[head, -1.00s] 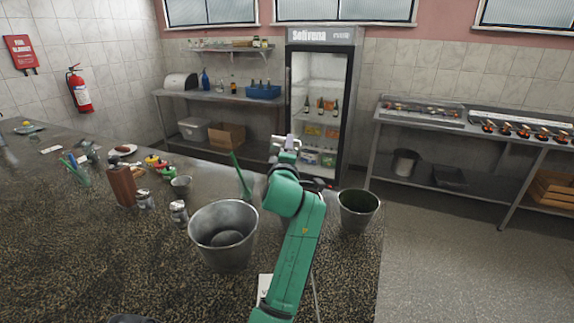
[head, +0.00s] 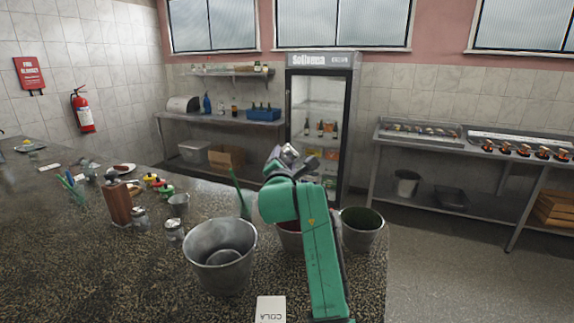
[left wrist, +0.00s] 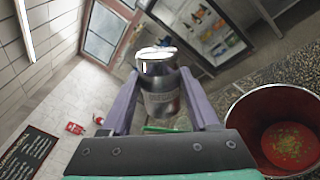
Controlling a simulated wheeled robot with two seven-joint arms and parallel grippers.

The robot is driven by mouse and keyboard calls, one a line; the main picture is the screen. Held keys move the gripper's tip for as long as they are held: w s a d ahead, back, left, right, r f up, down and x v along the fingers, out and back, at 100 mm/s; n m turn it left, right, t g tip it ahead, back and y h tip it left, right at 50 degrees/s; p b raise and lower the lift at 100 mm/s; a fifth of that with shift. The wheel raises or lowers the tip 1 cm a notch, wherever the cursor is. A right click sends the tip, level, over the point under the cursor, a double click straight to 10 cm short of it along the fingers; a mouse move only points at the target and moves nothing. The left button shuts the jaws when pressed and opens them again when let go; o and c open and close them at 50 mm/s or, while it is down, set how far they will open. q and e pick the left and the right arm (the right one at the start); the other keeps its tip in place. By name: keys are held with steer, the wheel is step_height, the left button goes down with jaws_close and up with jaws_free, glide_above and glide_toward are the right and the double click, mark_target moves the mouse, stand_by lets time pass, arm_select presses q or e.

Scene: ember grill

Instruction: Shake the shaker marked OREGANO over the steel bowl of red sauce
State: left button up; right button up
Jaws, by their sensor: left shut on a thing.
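My left gripper (left wrist: 158,92) is shut on a metal shaker (left wrist: 160,85), with a purple finger on each side. The shaker's label is too small to read. The shaker also shows, small and tilted, above my green arm in the head view (head: 289,152). The steel bowl (left wrist: 232,128) of red sauce (left wrist: 292,145) is right of the gripper in the left wrist view. Greenish flecks lie on the sauce. In the head view the bowl (head: 288,240) is mostly hidden behind my arm. My right gripper is not in view.
A large steel bucket (head: 220,262) stands left of my arm, and a bucket with green contents (head: 362,230) stands right of it. Other shakers (head: 174,231), a brown wooden block (head: 117,203) and small bottles stand farther left. A COLA card (head: 270,310) lies in front.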

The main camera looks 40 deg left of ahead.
arm_select(q)
steer(key=n, duration=0.1)
steer(key=f+n+b, duration=0.1)
steer(key=shift+w+d+n, duration=0.2)
steer(key=shift+d+n, duration=0.1)
steer(key=shift+d, duration=0.1)
steer(key=shift+w+d+r+n+b, duration=0.1)
steer(key=shift+r+n+b, duration=0.15)
steer(key=shift+n, duration=0.55)
steer(key=shift+w+d+r+n, duration=0.1)
steer(key=shift+d+r+n, duration=0.1)
steer(key=shift+n, duration=0.1)
steer(key=shift+a+n, duration=0.2)
steer(key=shift+n, duration=0.2)
steer(key=shift+n+b, duration=0.6)
steer(key=shift+n, duration=0.3)
steer(key=shift+r+n, duration=0.15)
steer(key=shift+n, duration=0.55)
steer(key=shift+r+n, duration=0.1)
steer(key=shift+n, duration=0.2)
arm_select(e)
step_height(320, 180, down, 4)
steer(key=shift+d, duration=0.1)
